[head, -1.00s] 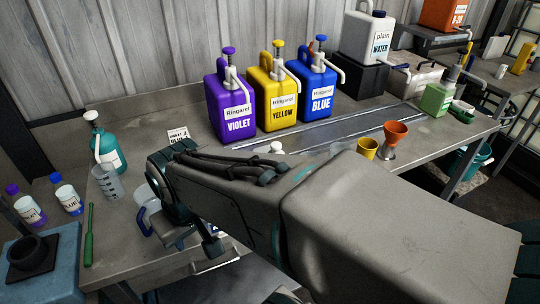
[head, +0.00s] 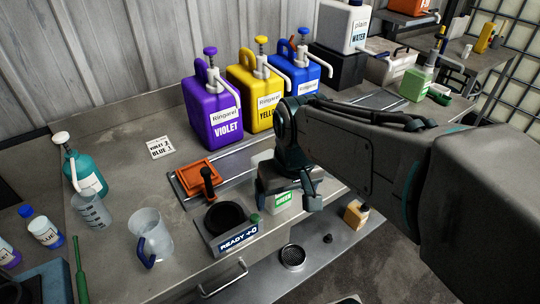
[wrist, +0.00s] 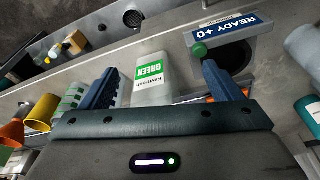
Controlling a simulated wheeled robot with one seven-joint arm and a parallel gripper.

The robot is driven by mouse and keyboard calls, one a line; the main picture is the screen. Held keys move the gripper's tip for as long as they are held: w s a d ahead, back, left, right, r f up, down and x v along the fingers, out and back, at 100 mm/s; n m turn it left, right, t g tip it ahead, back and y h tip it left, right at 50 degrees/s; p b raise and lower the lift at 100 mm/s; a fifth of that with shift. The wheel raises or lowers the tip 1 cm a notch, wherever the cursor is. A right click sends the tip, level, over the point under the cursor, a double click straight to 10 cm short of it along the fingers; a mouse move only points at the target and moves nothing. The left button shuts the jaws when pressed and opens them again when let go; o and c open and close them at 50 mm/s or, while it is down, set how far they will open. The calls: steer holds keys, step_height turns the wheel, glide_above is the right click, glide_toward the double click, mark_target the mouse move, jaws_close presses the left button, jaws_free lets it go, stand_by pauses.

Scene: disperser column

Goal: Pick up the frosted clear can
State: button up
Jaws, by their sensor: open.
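A pale, frosted-looking can with a green "GREEN" label (head: 284,201) stands on the bench near its front edge, under my gripper (head: 288,196). In the wrist view the can (wrist: 152,88) lies between the two blue fingers of my gripper (wrist: 160,67), nearer the left one. The fingers are open, with a visible gap on the right side; I cannot tell whether the left finger touches. My arm and gripper hide much of the can in the head view.
A "READY +0" station (head: 238,240) with a dark round well stands left of the can. Violet (head: 212,112) and yellow (head: 250,95) pump jugs stand behind. A clear pitcher (head: 150,235) is farther left. A lower shelf (head: 315,245) lies below the bench edge.

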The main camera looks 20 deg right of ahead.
steer(key=w+r+n+p, duration=0.1)
steer(key=w+r, duration=0.1)
steer(key=w, duration=0.1)
steer(key=w+r+n+g, duration=0.1)
steer(key=w+r, duration=0.1)
steer(key=w, duration=0.2)
steer(key=w+a+r+g+p, duration=0.1)
steer(key=w+r, duration=0.2)
steer(key=w, duration=0.1)
steer(key=shift+w+n+p, duration=0.2)
steer(key=shift+n+p, duration=0.15)
steer(key=shift+n, duration=0.05)
steer(key=shift+w, duration=0.2)
step_height(320, 180, down, 8)
steer(key=shift+w+f, duration=0.1)
steer(key=shift+f, duration=0.05)
steer(key=shift+w+d+f+p, duration=0.1)
steer(key=shift+d+f+p, duration=0.1)
steer(key=shift+f, duration=1.15)
steer(key=shift+w+d+f+p, duration=0.1)
steer(key=shift+d+f+p, duration=0.05)
steer(key=shift+f, duration=1.15)
steer(key=c, duration=1.1)
